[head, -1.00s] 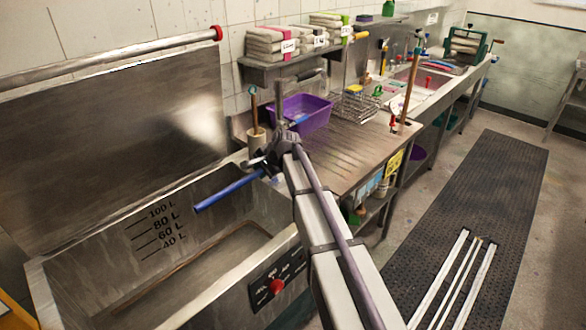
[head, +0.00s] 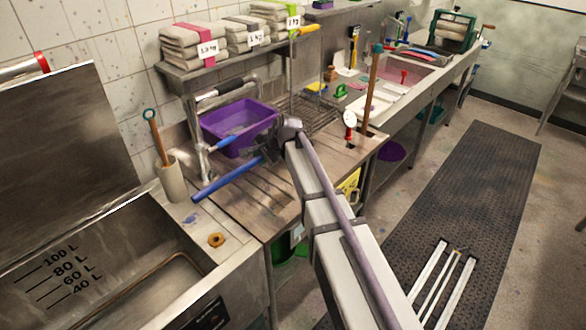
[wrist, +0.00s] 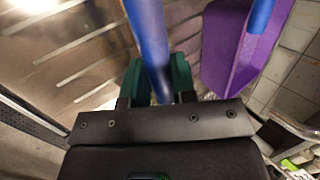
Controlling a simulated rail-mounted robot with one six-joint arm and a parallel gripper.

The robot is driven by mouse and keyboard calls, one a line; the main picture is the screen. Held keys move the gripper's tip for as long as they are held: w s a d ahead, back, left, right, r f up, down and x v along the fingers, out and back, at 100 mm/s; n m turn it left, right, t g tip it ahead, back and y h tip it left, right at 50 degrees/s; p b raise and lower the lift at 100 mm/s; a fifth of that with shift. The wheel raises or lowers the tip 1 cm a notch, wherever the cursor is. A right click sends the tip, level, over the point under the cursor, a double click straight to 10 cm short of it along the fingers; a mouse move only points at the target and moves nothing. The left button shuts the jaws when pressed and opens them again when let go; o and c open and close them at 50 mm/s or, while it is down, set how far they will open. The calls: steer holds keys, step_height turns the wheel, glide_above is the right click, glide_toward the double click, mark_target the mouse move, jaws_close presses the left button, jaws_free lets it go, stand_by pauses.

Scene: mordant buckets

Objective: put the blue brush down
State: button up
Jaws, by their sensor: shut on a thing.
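The blue brush (head: 225,181) shows as a long blue handle in the head view, slanting down to the left from my gripper (head: 268,150). In the wrist view the blue brush (wrist: 149,38) stands between the green fingers of my gripper (wrist: 156,85), which is shut on it. Its bristle end cannot be made out. I hold it above the ribbed metal drainboard (head: 262,200), in front of the purple basin (head: 255,118). The basin also shows at the right of the wrist view (wrist: 228,50).
Another blue handle (head: 222,144) leans over the basin's near edge. A beige pot (head: 172,180) with a wooden stick stands left, near a brass ring (head: 216,240). A wire rack (head: 312,118) stands behind. The ribbed board's front part is clear.

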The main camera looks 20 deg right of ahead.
steer(key=f+b, duration=0.6)
steer(key=shift+s+a+f, duration=0.2)
steer(key=shift+a+f, duration=0.15)
step_height(320, 180, down, 4)
steer(key=b, duration=0.4)
steer(key=shift+r, duration=0.4)
steer(key=shift+f, duration=0.15)
steer(key=o, duration=0.4)
steer(key=shift+f, duration=0.1)
steer(key=shift+c, duration=0.2)
steer(key=o, duration=0.5)
steer(key=shift+c, duration=0.2)
